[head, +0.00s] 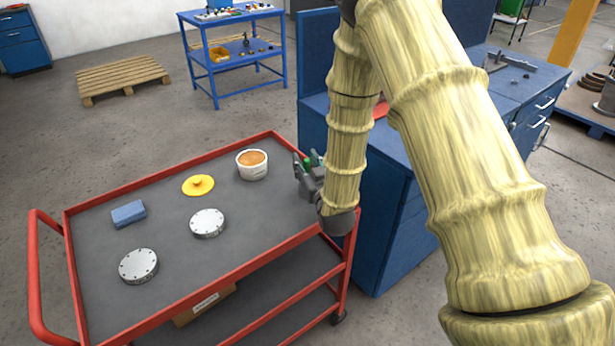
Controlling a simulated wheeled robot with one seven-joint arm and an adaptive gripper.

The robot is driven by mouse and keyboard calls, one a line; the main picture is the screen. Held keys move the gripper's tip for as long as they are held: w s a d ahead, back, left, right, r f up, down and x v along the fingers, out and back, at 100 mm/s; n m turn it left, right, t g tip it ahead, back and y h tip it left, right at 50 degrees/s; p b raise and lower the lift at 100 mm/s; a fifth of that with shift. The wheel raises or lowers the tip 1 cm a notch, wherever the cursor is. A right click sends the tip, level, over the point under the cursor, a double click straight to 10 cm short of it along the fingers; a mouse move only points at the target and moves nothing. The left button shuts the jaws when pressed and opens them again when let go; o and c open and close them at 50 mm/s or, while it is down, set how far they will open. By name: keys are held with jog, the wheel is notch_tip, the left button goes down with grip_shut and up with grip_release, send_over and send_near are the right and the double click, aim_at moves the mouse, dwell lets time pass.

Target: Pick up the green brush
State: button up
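A small green patch (307,163), likely part of the green brush, shows at the fingers of my gripper (308,164). My gripper is at the right rear edge of the red trolley (258,212), low over its grey top. The fingers and my wrist hide most of the green thing. I cannot tell whether the fingers are shut on it or only around or in front of it.
On the trolley are a white tub (252,172) with orange-brown contents, a yellow part (199,185), a blue block (128,214) and two silver discs (207,223) (138,266). A blue workbench (392,235) stands close at right. The trolley's front right is clear.

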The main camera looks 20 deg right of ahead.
grip_shut()
jog(key=shift+r, duration=0.1)
